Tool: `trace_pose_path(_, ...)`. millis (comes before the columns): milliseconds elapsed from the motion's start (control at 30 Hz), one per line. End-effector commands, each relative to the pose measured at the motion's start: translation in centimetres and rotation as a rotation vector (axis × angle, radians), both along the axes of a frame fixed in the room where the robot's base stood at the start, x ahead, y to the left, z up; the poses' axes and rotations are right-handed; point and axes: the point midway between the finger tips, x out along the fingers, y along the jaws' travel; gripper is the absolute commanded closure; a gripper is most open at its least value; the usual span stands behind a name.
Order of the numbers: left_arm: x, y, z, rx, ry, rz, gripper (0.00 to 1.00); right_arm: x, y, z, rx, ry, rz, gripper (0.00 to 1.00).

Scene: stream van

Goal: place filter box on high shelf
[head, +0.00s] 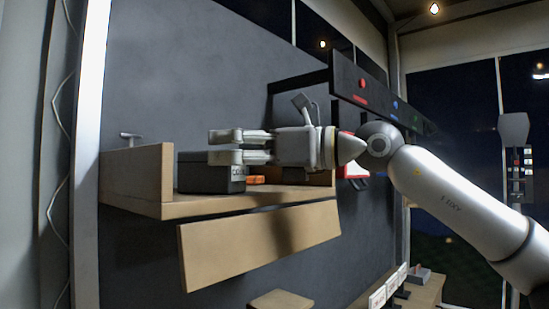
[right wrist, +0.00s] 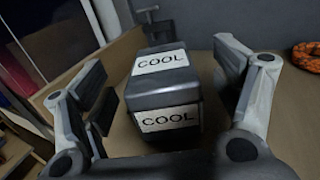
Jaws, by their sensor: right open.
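A dark grey box (head: 212,176) with white COOL labels sits on a wooden shelf (head: 200,208) on the wall. It is the only thing in view that fits the filter box. It also shows in the right wrist view (right wrist: 165,92), standing between the two fingers. My right gripper (head: 228,147) is open at the box's top, one finger on each side. A gap shows between the box and each finger in the right wrist view. My left gripper is not in view.
An orange coiled item (head: 256,180) lies on the shelf beside the box. The shelf has a raised wooden end wall (head: 133,173) at left. A tilted wooden panel (head: 262,243) hangs below. A black panel (head: 362,88) with coloured marks is behind my right arm.

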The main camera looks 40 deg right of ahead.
Motion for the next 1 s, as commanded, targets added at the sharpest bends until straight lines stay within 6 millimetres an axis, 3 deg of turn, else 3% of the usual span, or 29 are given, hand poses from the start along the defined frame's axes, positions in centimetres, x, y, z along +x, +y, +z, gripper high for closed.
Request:
trace_pose_path(200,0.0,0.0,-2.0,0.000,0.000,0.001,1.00,-3.6,-1.9,-0.2,0.003,-0.005,-0.001,0.15)
trace_pose_path(433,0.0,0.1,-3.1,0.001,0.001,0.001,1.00,-6.3,-3.2,-0.2,0.001,-0.002,-0.001,0.15)
trace_pose_path(1000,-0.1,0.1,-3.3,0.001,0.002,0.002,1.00,-7.3,-3.7,0.0,0.000,0.001,0.000,0.15)
